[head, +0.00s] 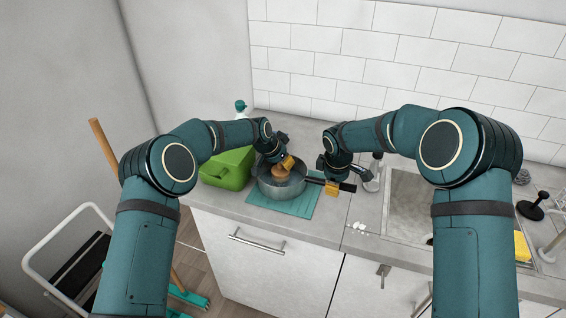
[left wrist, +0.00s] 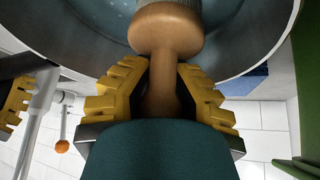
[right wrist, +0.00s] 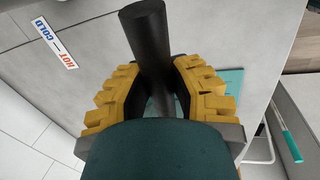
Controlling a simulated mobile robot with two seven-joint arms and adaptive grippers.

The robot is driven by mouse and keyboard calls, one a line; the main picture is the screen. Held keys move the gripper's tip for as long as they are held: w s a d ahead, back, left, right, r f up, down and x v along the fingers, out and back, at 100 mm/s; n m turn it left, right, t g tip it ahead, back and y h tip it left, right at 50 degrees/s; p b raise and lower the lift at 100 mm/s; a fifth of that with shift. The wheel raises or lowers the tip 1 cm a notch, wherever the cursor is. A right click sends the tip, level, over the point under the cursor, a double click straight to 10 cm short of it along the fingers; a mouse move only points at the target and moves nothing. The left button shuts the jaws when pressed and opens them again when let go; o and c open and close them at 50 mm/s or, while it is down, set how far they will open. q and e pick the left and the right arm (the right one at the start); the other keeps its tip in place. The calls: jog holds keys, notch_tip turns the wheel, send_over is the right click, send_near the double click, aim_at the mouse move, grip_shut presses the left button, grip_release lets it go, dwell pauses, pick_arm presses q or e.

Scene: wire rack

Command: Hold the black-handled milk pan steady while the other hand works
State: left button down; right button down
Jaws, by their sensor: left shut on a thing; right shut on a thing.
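The grey milk pan (head: 281,190) stands on a teal mat (head: 296,209) on the counter; its rim and inner wall show in the left wrist view (left wrist: 262,45). My right gripper (head: 332,187) is shut on the pan's black handle (right wrist: 150,45), which passes between its yellow fingers in the right wrist view. My left gripper (head: 287,163) is above the pan, shut on the narrow neck of a wooden brush handle (left wrist: 166,28). The brush's lower end is inside the pan, and my view of its contact with the bottom is partly blocked.
A green box (head: 228,169) stands close left of the pan, with a spray bottle (head: 240,107) behind. The sink (head: 409,208) is at the right, with a yellow sponge (head: 522,246) near it. A tiled wall rises behind.

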pick_arm(q)
jog(key=shift+w+d, duration=0.1)
jog(key=shift+w+d, duration=0.15)
jog(key=shift+s+a, duration=0.95)
jog(key=shift+s, duration=0.25)
jog(key=shift+s+a, duration=0.2)
jog(key=shift+r, duration=0.15)
jog(key=shift+r, duration=5.2)
